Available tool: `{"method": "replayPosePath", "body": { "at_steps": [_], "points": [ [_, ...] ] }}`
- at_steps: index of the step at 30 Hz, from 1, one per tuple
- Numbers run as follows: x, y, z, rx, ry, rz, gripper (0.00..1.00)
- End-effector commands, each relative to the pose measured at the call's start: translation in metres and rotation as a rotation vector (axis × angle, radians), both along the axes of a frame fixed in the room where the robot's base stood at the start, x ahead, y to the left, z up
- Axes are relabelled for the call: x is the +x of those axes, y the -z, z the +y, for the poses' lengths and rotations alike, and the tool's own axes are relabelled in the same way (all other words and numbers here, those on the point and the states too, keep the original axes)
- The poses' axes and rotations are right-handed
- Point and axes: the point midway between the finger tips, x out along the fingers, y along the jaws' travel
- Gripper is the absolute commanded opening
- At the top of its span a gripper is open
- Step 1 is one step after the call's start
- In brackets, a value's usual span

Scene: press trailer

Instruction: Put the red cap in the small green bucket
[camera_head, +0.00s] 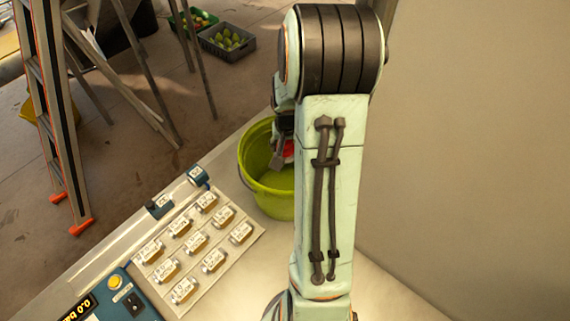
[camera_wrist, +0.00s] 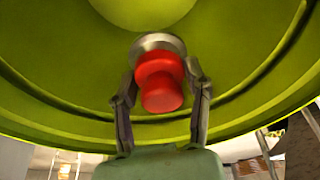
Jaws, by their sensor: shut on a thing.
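The small green bucket (camera_head: 262,190) stands upright on the table in the head view, partly hidden behind my arm. In the wrist view its inside wall (camera_wrist: 60,70) fills most of the picture. My gripper (camera_wrist: 160,90) is shut on the red cap (camera_wrist: 160,82), with a finger on each side of it. The cap has a grey metal disc at its far end. In the head view a bit of the red cap (camera_head: 289,150) shows beside my gripper (camera_head: 281,155), over the bucket's opening. The arm hides part of the gripper there.
A tray of several labelled jars (camera_head: 197,240) lies left of the bucket. A blue control box (camera_head: 125,300) with a yellow button is at the lower left. A wall (camera_head: 470,150) rises on the right. Crates of produce (camera_head: 227,42) and a ladder (camera_head: 50,110) stand on the floor beyond.

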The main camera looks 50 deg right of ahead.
Motion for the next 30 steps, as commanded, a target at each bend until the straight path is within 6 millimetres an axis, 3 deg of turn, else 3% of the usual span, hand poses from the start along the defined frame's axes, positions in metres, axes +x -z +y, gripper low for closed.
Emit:
{"method": "replayPosePath", "body": {
  "at_steps": [3, 6, 14, 19, 30],
  "points": [
    [-0.001, 0.031, 0.000, 0.004, 0.001, 0.005, 0.07],
    [-0.001, 0.049, 0.001, 0.002, 0.000, 0.002, 0.07],
    [0.000, 0.071, 0.000, 0.001, 0.000, 0.001, 0.07],
    [-0.001, 0.097, 0.000, 0.002, 0.001, 0.003, 0.07],
    [0.000, 0.105, 0.000, -0.002, 0.000, -0.001, 0.07]
  ]
}}
